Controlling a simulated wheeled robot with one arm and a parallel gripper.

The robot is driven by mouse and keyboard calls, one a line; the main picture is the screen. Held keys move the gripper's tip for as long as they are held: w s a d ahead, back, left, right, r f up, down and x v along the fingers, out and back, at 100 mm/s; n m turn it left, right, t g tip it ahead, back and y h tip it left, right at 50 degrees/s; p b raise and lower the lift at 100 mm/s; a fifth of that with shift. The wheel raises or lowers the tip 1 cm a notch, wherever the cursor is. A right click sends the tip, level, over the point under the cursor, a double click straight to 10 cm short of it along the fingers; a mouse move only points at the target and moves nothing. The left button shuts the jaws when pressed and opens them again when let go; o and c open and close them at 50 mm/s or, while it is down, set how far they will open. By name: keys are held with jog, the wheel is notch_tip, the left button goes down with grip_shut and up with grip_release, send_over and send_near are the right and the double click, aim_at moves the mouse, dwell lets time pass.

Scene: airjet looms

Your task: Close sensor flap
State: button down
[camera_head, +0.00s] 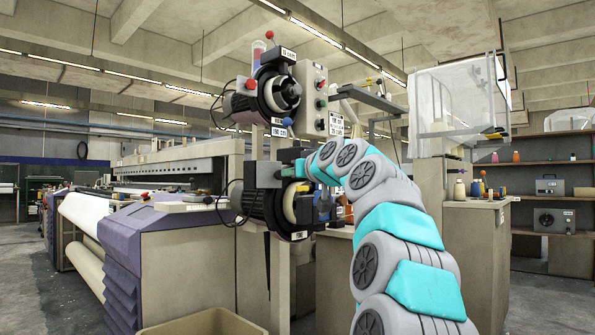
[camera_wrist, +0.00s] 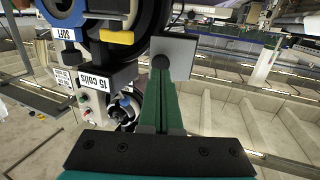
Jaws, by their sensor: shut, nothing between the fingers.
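My gripper (camera_wrist: 162,95) is shut and empty, its green fingers pressed together in the wrist view. A flat grey plate (camera_wrist: 183,57), which looks like the sensor flap, lies at the fingertips, with a round black knob in front of them. I cannot tell whether the fingers touch it or how far the flap stands open. In the head view my gripper (camera_head: 290,171) is at the lower yarn feeder (camera_head: 264,205), a black unit with a pale drum; the flap is hard to make out there. A labelled black block (camera_wrist: 105,78) is left of the fingers in the wrist view.
A second feeder (camera_head: 275,92) and a control box (camera_head: 312,98) with buttons are mounted above, close to my gripper. The loom (camera_head: 185,255) stands at left. A beige bin (camera_head: 205,322) is below. Shelves and a counter are at right.

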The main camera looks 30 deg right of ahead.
jog(key=shift+w, duration=1.1)
jog(key=w+d+n+y+p, duration=0.1)
jog(key=w+y+p, duration=0.1)
jog(key=p, duration=0.1)
jog(key=shift+d, duration=0.35)
jog(key=s+d+b, duration=0.3)
jog(key=s+d, duration=0.2)
jog(key=s, duration=0.8)
jog(key=shift+r+b, duration=0.3)
